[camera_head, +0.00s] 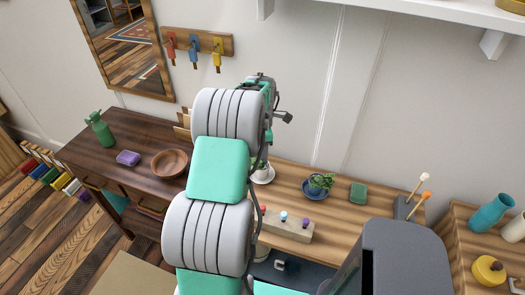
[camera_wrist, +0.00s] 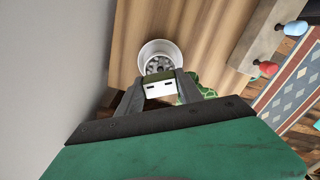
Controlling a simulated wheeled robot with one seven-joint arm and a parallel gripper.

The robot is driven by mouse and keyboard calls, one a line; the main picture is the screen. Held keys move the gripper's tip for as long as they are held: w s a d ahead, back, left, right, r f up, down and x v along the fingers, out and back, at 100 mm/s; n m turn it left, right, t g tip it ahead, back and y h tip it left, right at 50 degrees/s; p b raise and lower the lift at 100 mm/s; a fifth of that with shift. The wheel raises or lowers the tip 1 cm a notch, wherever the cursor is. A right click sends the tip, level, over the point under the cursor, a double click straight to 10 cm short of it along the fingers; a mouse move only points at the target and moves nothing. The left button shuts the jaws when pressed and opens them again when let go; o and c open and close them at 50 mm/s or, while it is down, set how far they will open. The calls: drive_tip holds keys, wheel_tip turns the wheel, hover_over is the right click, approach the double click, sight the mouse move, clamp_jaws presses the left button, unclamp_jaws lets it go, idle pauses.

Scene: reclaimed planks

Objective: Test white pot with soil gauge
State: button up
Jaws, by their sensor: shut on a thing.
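My gripper (camera_wrist: 160,88) is shut on a small white block with two dark slots and a dark green edge, apparently the soil gauge (camera_wrist: 160,92). The white pot (camera_wrist: 143,53) is round, with grey, pebbly contents, just beyond the gauge in the wrist view. The gauge overlaps the pot's near rim in that view. I cannot tell whether any probe is in the contents. In the head view the white pot (camera_head: 264,175) stands on the wooden top, partly hidden by my arm. My gripper is hard to make out there.
A blue pot with a plant (camera_head: 318,186) and a green block (camera_head: 358,193) stand to the right. A wooden block with coloured knobs (camera_head: 286,228) lies nearer. A wooden bowl (camera_head: 169,163) and green spray bottle (camera_head: 101,130) are left. The wall is close behind.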

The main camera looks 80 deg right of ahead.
drive_tip(key=shift+f, duration=0.4)
drive_tip(key=o, duration=1.4)
drive_tip(key=shift+o, duration=0.2)
wheel_tip(320, 180, up, 8)
drive_tip(key=shift+f+b, duration=0.1)
drive_tip(key=shift+b, duration=0.65)
wheel_tip(320, 180, up, 9)
drive_tip(key=p, duration=0.6)
drive_tip(key=shift+p, duration=0.35)
